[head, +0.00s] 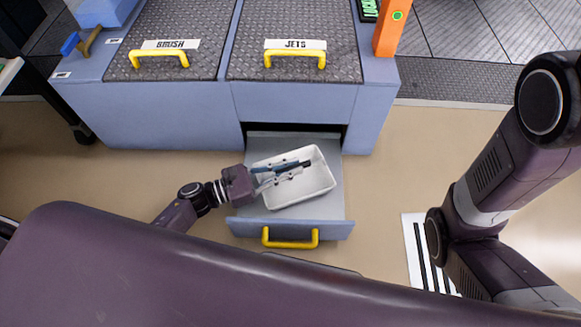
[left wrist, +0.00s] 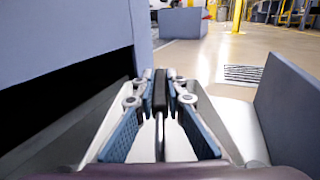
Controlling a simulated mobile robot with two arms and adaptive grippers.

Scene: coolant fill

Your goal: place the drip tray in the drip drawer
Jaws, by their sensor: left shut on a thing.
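The drip tray (head: 316,186) is a white, shallow, rounded rectangular pan. In the head view it lies over the pulled-out drip drawer (head: 334,212), turned slightly against the drawer's sides. I cannot tell whether it rests on the drawer floor or hangs just above it. My left gripper (head: 300,166) reaches over the tray from the left and is shut. In the left wrist view its blue-padded fingers (left wrist: 160,88) close on a narrow dark upright part in the middle of the white tray (left wrist: 232,122). My right gripper is out of view.
The blue-grey cabinet (head: 170,112) stands behind the drawer, with a dark opening above it. The drawer front (head: 240,226) carries a yellow handle (head: 290,240). Two yellow-handled hatches (head: 185,30) (head: 320,25) top the cabinet. Open floor lies to both sides.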

